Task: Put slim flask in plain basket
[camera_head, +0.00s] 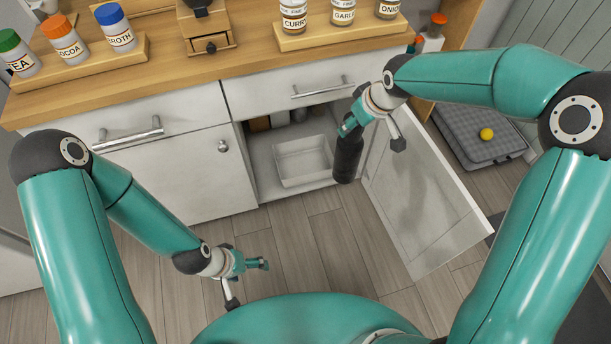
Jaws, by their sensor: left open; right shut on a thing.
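The slim flask (348,158) is a tall dark cylinder, roughly upright in the open cabinet doorway. My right gripper (356,126) is shut on its upper part and covers some of it. The plain basket (303,162) is a pale, open-topped bin inside the cabinet, just left of the flask. It looks empty. The flask appears beside the basket's right edge; I cannot tell how high its base is above the cabinet floor. My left gripper (250,283) is open and empty, low over the wooden floor in front of the cabinets.
The open cabinet door (425,200) stands right of the flask. A wooden counter (190,82) above carries jars on racks and a coffee grinder (207,28). A grey pet bed (475,145) with a yellow ball (486,134) lies at right. Floor in front is clear.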

